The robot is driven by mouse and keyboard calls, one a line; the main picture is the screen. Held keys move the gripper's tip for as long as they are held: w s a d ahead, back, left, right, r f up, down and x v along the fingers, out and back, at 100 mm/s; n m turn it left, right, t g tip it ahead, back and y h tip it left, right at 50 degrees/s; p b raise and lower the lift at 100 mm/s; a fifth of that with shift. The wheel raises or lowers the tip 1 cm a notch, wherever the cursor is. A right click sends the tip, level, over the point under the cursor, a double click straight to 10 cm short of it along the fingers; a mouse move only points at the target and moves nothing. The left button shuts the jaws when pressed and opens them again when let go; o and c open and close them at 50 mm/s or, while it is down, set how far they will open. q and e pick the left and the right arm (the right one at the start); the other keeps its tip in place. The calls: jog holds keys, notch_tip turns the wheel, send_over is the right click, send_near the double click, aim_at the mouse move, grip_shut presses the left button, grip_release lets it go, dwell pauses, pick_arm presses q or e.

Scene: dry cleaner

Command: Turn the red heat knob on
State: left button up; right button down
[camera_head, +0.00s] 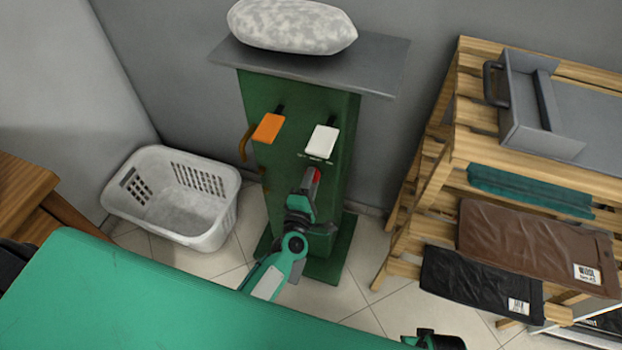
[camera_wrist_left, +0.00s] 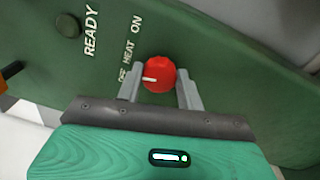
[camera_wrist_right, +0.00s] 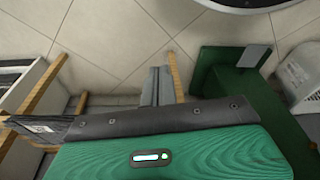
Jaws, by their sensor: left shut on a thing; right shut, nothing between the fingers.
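The red heat knob (camera_head: 314,176) is on the front of the green cabinet (camera_head: 308,112), below the white paddle. In the left wrist view the red knob (camera_wrist_left: 160,70) sits between the two grey fingers of my left gripper (camera_wrist_left: 160,84), which is shut on it. The knob's white mark points left, toward the OFF end of the OFF HEAT ON lettering (camera_wrist_left: 129,50). My left gripper (camera_head: 309,188) partly hides the knob in the head view. My right gripper (camera_wrist_right: 156,82) is shut and empty, away from the cabinet.
An orange paddle (camera_head: 268,128) and a white paddle (camera_head: 322,140) stick out above. A white basket (camera_head: 205,232) stands left. A wooden rack (camera_head: 440,165) with folded garments stands right. A grey pillow (camera_head: 290,26) lies on the cabinet top (camera_head: 375,70). A green surface (camera_head: 130,300) spans the front.

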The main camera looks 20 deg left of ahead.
pick_arm(q)
jog(key=shift+a+f+m+h+p, duration=0.1)
jog(key=shift+m+h+p, duration=0.2)
jog(key=shift+m+p, duration=1.85)
jog(key=shift+f+m+h+p, duration=0.1)
jog(key=shift+m+h+p, duration=0.2)
jog(key=shift+m, duration=3.65)
pick_arm(e)
jog(key=s+d+f, duration=0.1)
jog(key=s+f, duration=0.2)
jog(key=f, duration=0.4)
jog(key=s+d+f, duration=0.2)
jog(key=s+f, duration=0.1)
jog(key=f, duration=0.4)
jog(key=shift+s, duration=0.2)
jog(key=shift+f, duration=0.15)
pick_arm(q)
jog(key=o, duration=1)
jog(key=shift+s, duration=0.1)
